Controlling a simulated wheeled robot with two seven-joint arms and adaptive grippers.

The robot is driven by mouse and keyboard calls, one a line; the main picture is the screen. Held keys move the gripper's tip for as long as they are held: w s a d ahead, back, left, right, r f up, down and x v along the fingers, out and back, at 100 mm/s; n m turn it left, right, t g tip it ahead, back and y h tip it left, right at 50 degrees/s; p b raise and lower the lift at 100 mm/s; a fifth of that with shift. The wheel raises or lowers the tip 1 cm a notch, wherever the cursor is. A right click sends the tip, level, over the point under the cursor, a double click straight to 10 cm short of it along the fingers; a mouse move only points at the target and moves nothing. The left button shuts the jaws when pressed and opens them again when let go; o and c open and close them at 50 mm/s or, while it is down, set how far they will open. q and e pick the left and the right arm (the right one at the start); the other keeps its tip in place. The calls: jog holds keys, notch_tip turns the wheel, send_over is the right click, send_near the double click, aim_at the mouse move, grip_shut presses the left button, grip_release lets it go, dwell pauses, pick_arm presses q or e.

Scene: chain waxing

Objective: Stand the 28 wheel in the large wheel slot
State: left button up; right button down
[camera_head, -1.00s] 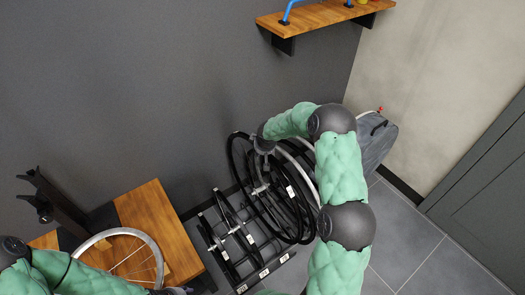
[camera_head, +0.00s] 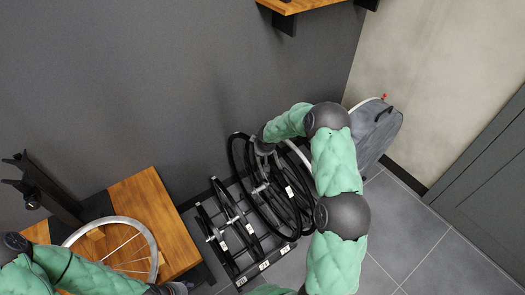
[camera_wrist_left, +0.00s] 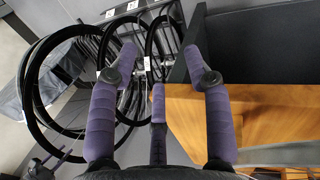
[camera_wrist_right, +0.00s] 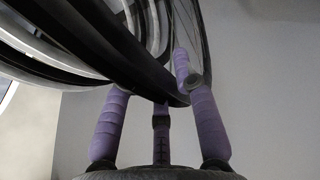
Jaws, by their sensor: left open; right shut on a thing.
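My right gripper (camera_head: 262,146) is shut on the upper rim of a large black-tyred wheel (camera_head: 234,172) at the right part of the floor rack (camera_head: 228,262). In the right wrist view the tyre (camera_wrist_right: 120,55) passes between the purple fingers. Other large wheels overlap it, so I cannot tell whether its bottom sits in a slot. White tags show on the wheels, but their numbers are unreadable here. My left gripper (camera_wrist_left: 160,60) is open and empty beside the wooden bench (camera_wrist_left: 265,115). In the head view it is mostly hidden at the bottom edge.
Smaller black wheels (camera_head: 208,222) stand in the left part of the rack. A bare rim (camera_head: 138,222) lies on the bench (camera_head: 155,210). A grey covered object (camera_head: 378,130) stands behind my right arm. Tiled floor (camera_head: 425,225) is clear at right.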

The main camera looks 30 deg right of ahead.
notch_tip(320, 180, down, 6)
jog(key=b, duration=0.4)
jog(key=shift+w+d+b, duration=0.1)
jog(key=shift+b, duration=0.3)
jog(key=shift+f+b, duration=0.25)
jog(key=shift+b, duration=0.25)
jog(key=shift+w+d+p, duration=0.1)
jog(key=shift+d+p, duration=0.55)
jog(key=shift+d, duration=0.25)
dwell(0.7)
